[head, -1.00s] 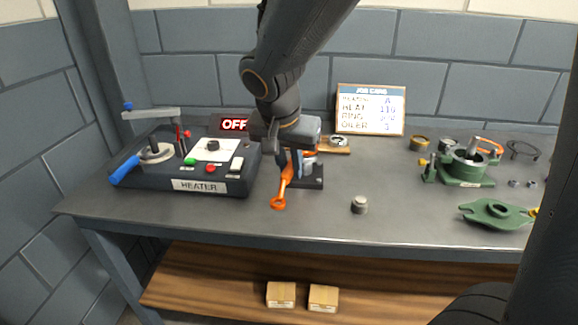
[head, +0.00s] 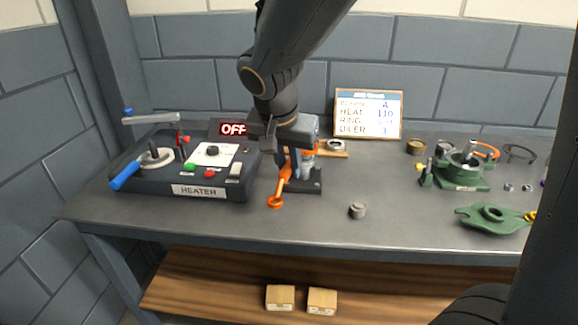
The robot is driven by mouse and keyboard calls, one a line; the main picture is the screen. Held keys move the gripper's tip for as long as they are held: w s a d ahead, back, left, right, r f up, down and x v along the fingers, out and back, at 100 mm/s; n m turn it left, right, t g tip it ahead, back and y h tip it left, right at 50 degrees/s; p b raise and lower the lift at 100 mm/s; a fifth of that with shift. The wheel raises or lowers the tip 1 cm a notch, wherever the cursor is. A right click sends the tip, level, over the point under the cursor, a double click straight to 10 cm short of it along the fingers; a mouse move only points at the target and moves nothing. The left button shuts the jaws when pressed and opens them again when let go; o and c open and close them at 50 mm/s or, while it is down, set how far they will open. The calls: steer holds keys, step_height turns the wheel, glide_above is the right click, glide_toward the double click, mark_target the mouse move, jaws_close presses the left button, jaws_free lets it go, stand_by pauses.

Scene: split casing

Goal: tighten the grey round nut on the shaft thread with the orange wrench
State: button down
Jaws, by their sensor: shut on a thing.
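My gripper (head: 287,150) points down and is shut on the orange wrench (head: 283,184). The wrench slants down to the left, and its ring end hangs in front of the dark stand. A pale metal shaft (head: 308,169) stands upright in the dark stand (head: 314,184), just right of the wrench. My gripper hides part of the shaft's upper end. I cannot make out the grey round nut or the thread there, nor whether the wrench touches them. A small grey round part (head: 357,210) sits on the bench, front right of the stand; I cannot tell what it is.
The heater (head: 195,180), its display reading OFF, stands close on the left. A job card (head: 368,114) leans at the back. A green housing (head: 460,172), a green cover (head: 494,218) and several rings lie on the right. The bench front (head: 330,228) is clear.

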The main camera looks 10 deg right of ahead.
steer(key=shift+r, duration=0.1)
steer(key=shift+r+p, duration=1.5)
steer(key=shift+r, duration=0.45)
steer(key=shift+s, duration=0.1)
